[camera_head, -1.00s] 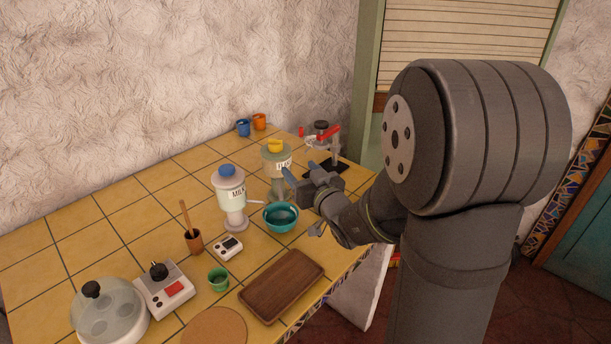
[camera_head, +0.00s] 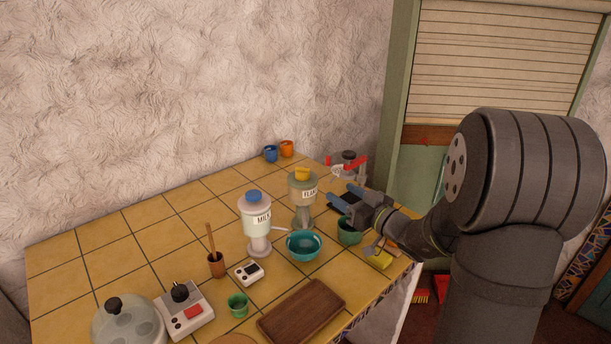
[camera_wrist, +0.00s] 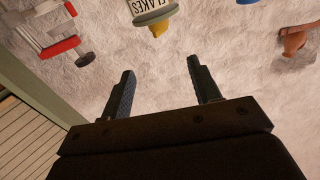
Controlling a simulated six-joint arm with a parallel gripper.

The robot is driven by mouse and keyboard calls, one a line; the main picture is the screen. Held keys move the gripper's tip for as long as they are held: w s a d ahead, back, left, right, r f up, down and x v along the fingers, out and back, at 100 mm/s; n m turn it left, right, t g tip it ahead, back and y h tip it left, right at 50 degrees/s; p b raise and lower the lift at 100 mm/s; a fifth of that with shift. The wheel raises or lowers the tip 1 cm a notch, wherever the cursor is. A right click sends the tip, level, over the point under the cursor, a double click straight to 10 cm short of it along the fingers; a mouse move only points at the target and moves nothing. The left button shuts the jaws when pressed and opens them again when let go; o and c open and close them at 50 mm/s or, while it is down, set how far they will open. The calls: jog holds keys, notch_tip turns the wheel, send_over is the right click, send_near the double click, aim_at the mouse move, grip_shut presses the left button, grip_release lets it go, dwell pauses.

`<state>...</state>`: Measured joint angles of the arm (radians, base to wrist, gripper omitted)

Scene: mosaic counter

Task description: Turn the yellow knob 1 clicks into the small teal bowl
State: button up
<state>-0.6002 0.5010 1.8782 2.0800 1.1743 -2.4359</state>
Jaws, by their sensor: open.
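The yellow knob (camera_head: 302,174) sits on top of the FLAKES dispenser (camera_head: 303,190), which stands at the back right of the tiled counter. In the wrist view the yellow knob (camera_wrist: 158,29) shows at the top, beyond my fingertips, with the dispenser's label inverted. The small teal bowl (camera_head: 304,246) stands in front of the dispenser and looks empty. My gripper (camera_head: 343,195) is open, to the right of the dispenser and apart from the knob. In the wrist view my gripper (camera_wrist: 160,68) has nothing between its fingers.
A MILK dispenser (camera_head: 256,220) with a blue knob stands left of the FLAKES one. A red-handled device (camera_head: 348,163) stands behind my gripper. A green bowl (camera_head: 349,236) is below it. A wooden tray (camera_head: 302,311) lies at the front.

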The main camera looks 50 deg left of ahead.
aim_at(306, 175)
jog(key=shift+n+g, duration=0.4)
jog(key=shift+g, duration=0.4)
jog(key=a, duration=1.6)
jog(key=shift+w+a+f, duration=0.2)
jog(key=shift+f, duration=0.15)
jog(key=shift+c, duration=0.3)
jog(key=c, duration=0.9)
jog(key=shift+r+m+t+h, duration=0.1)
jog(key=shift+m+t+h, duration=0.2)
jog(key=shift+m+t, duration=1.05)
jog(key=shift+r+m+t+h, duration=0.1)
jog(key=shift+m+t+h, duration=0.45)
jog(key=shift+t, duration=1.4)
jog(key=shift+f+m, duration=0.1)
jog(key=shift+m, duration=0.2)
jog(key=o, duration=1)
jog(key=shift+c, duration=0.2)
